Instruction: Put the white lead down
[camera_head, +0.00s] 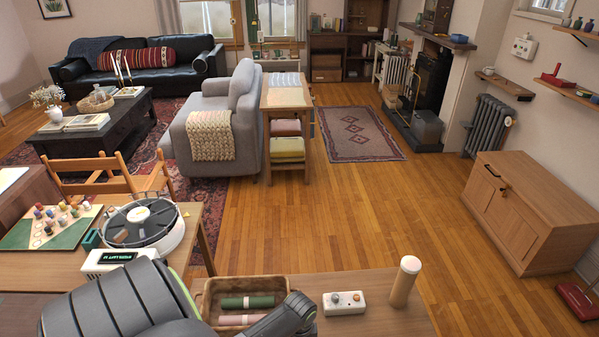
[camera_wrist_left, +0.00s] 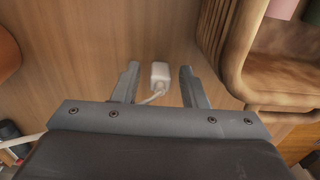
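The white lead shows in the left wrist view as a small white block-shaped end (camera_wrist_left: 160,73) over the wooden table top (camera_wrist_left: 85,45). Its thin white cable runs back from the block towards the gripper and passes out of sight under it. My left gripper (camera_wrist_left: 160,85) is open, with one finger on each side of the white end and a clear gap to both. I cannot tell whether the end touches the table. In the head view my left arm hides the lead and the left gripper. My right gripper is in neither view.
A woven basket (camera_head: 205,297) with a green roll (camera_head: 247,301) and a pink roll stands close to the left gripper's right side. A white box with knobs (camera_head: 344,302) and a capped cylinder (camera_head: 404,282) stand farther right. A round device (camera_head: 143,224) stands at the back left.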

